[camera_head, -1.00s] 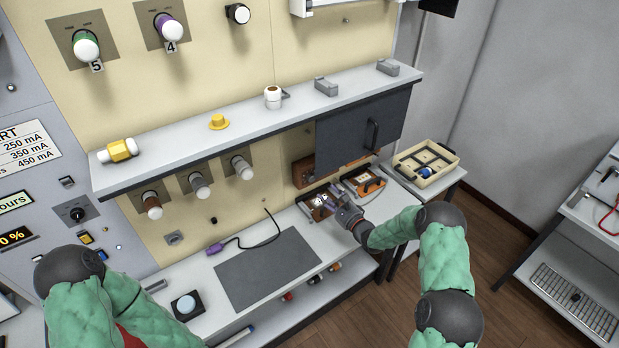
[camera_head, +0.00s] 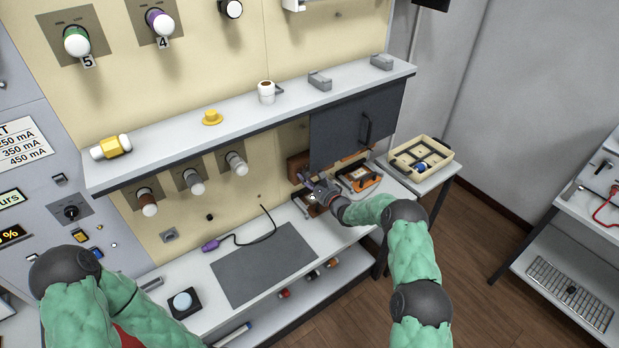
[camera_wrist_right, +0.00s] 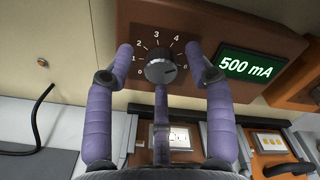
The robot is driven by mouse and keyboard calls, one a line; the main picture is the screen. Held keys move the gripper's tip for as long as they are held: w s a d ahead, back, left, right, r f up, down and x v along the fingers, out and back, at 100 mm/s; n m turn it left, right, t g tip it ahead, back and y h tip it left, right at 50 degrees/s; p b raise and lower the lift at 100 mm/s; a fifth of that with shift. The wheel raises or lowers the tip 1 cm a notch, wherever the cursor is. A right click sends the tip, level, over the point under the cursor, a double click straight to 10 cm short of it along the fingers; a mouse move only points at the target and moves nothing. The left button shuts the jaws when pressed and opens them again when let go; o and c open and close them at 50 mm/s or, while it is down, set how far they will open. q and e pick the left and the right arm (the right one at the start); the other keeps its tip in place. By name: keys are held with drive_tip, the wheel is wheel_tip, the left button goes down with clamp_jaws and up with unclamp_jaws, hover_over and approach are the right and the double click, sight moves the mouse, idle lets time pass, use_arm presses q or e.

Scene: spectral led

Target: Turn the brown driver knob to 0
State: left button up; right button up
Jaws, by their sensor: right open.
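The brown driver (camera_wrist_right: 215,22) fills the top of the right wrist view. Its grey round knob (camera_wrist_right: 160,70) sits on a numbered dial, and the knob's light mark points right, toward the high end. The driver's green display (camera_wrist_right: 247,66) reads 500 mA. My right gripper (camera_wrist_right: 160,50) is open, with purple fingers left and right of the knob and a third finger below it; contact is not clear. In the head view the right gripper (camera_head: 309,184) is at the brown driver (camera_head: 297,166), under the shelf. My left gripper is out of view.
A dark cabinet panel (camera_head: 345,130) hangs from the shelf (camera_head: 245,112) just above and right of the driver. Other units with orange and brown parts (camera_head: 358,180) stand on the bench beside my right gripper. A grey mat (camera_head: 262,264) lies at left.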

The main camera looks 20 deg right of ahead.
clamp_jaws()
